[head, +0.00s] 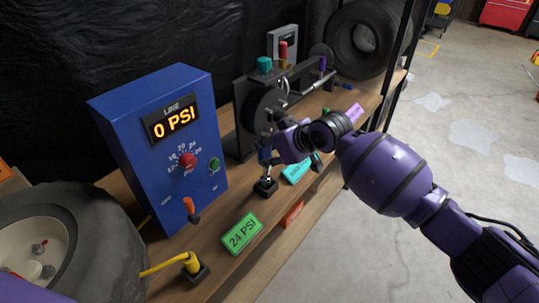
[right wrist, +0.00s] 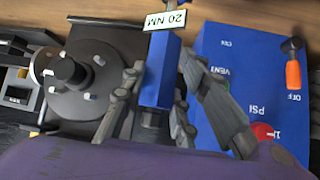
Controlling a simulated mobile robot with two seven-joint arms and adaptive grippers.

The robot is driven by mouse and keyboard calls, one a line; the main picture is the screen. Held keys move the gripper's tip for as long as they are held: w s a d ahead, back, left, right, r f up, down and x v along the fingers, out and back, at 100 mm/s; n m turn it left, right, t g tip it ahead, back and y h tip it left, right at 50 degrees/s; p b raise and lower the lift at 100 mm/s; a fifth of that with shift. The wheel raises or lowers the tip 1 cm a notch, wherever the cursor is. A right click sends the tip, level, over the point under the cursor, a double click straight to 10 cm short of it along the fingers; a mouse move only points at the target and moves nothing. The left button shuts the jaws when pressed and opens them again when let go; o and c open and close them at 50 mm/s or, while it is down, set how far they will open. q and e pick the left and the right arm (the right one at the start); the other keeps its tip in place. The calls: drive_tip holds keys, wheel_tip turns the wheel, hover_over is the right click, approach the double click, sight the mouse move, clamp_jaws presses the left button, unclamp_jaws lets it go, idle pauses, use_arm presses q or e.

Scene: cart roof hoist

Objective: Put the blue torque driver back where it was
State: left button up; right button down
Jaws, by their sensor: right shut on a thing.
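The blue torque driver (right wrist: 160,72) is between the fingers of my right gripper (right wrist: 161,84) in the right wrist view, with a white "20 NM" tag (right wrist: 166,18) at its end. In the head view my right gripper (head: 272,148) is shut on the driver (head: 265,157), which is mostly hidden by the fingers. A small black stand (head: 265,188) with a silver part above it is directly below. I cannot tell whether the driver touches the stand. My left gripper is not in view.
The blue line box (head: 165,150) reads 0 PSI, left of the gripper. A dark hub machine (head: 262,105) stands close behind. A green 24 PSI sign (head: 242,234), a teal sign (head: 298,169) and a yellow hose fitting (head: 193,265) lie along the bench (head: 215,258). A tyre (head: 75,235) is front left.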

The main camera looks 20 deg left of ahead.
drive_tip(key=shift+f, duration=0.85)
drive_tip(key=c, duration=1.4)
unclamp_jaws()
drive_tip(key=p+v, duration=0.1)
drive_tip(key=v, duration=1.1)
